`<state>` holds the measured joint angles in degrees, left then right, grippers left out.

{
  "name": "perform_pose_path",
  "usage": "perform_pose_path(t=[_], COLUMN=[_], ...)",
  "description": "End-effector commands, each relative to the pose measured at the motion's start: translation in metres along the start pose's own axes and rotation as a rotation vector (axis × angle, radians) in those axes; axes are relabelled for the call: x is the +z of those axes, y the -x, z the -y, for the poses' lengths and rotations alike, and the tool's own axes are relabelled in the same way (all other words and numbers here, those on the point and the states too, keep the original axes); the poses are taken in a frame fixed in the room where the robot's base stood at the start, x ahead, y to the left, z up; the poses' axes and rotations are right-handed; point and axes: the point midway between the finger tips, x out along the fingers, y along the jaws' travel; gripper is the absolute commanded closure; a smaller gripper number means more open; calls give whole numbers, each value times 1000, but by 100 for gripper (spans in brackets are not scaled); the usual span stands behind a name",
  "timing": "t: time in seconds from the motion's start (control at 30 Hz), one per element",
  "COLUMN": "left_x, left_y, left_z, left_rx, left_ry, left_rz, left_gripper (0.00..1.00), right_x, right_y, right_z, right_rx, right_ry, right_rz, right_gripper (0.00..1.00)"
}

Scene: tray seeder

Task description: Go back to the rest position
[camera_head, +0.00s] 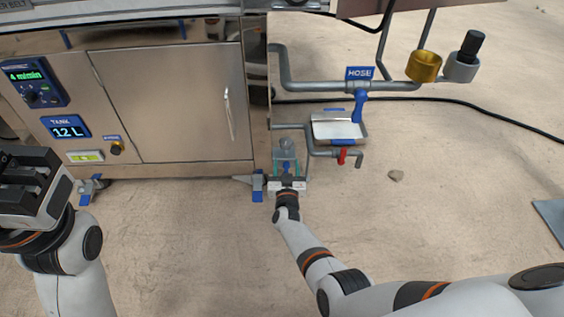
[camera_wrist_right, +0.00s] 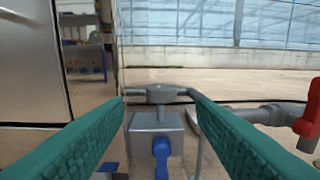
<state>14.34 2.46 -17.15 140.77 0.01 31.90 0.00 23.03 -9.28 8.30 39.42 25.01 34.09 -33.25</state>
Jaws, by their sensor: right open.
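My right gripper (camera_head: 286,165) is at the lower right corner of the steel machine, beside its pipework. Its two teal finger pads are spread apart in the right wrist view (camera_wrist_right: 160,108). A grey metal fitting (camera_wrist_right: 157,132) with a blue lever (camera_wrist_right: 161,158) shows between the pads; I see no contact with them. My left gripper (camera_head: 28,185) is at the left edge of the head view, in front of the machine. Its fingertips do not show clearly, so its opening cannot be judged.
The steel machine cabinet (camera_head: 175,105) fills the upper left. A hose pipe with a blue handle (camera_head: 358,106), a small metal tray (camera_head: 338,127) and a red-handled tap (camera_head: 342,156) stand right of the gripper. A stone (camera_head: 395,175) lies on open floor (camera_head: 440,215).

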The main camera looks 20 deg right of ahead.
Motion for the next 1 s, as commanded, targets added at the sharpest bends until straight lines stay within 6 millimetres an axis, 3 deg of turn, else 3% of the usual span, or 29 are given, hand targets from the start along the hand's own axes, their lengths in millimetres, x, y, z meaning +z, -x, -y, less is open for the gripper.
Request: perform_pose_path(t=[0.67, 0.77, 0.83, 1.0], left_x=[0, -2, -4, -8], left_y=[1, 1, 2, 10], left_z=[0, -1, -2, -4], left_rx=[2, 7, 13, 35], left_ry=[1, 3, 5, 13], left_rz=[-5, -17, -34, -92], left_gripper=[64, 64, 64, 64], right_x=[3, 24, 52, 158], right_y=[2, 2, 6, 36], right_z=[3, 10, 17, 30], right_rx=[0, 0, 5, 58], right_ry=[0, -1, -2, -25], right_rz=[8, 62, 135, 400], right_gripper=[48, 48, 48, 48])
